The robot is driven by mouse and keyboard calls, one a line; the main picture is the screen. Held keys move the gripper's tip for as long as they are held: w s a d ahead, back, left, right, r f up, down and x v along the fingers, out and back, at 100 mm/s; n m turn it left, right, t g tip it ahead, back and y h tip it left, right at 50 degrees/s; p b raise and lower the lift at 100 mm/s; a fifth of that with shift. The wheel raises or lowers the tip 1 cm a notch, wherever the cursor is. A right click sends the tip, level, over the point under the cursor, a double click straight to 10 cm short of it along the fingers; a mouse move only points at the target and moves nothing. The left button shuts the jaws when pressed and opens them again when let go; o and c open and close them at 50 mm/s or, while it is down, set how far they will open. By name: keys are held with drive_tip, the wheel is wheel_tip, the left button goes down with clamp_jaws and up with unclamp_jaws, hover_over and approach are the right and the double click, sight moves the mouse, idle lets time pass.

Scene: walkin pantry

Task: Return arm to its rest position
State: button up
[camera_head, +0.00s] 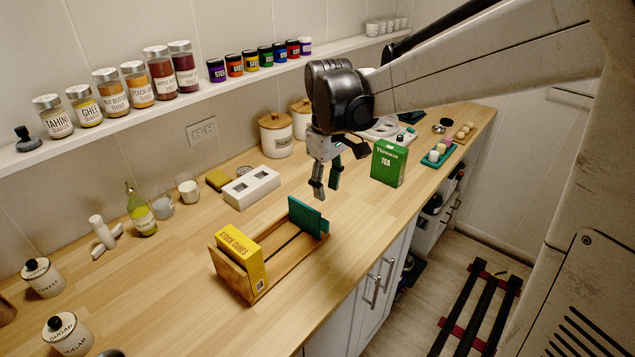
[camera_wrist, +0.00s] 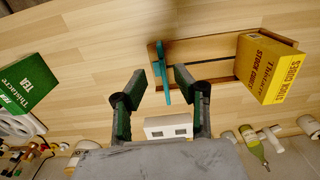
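My gripper (camera_head: 325,188) hangs above the counter, between the wooden rack and the green tea box. In the wrist view my gripper (camera_wrist: 160,103) has its two fingers apart, with nothing between them but counter and a white block beyond. The wooden rack (camera_head: 284,257) stands on the counter, holding a yellow stock cubes box (camera_head: 243,258) at its near end and a teal panel (camera_head: 306,215) at its far end. The teal panel (camera_wrist: 162,72) appears just beyond the fingertips in the wrist view; whether it touches them I cannot tell, but in the head view they look apart.
The green tea box (camera_head: 389,163) stands right of my gripper. A white two-hole block (camera_head: 251,187), canisters (camera_head: 276,135) and a bottle (camera_head: 141,211) stand along the back. A shelf (camera_head: 150,105) with several jars runs along the wall. The counter's front middle is clear.

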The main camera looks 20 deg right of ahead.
drive_tip(key=s+m+t+b, duration=0.1)
drive_tip(key=s+m+t, duration=0.5)
drive_tip(key=s, duration=1.3)
drive_tip(key=shift+s+d+r+m+t+b, duration=0.3)
drive_tip(key=shift+d+r+t+b, duration=0.15)
drive_tip(key=shift+t, duration=0.15)
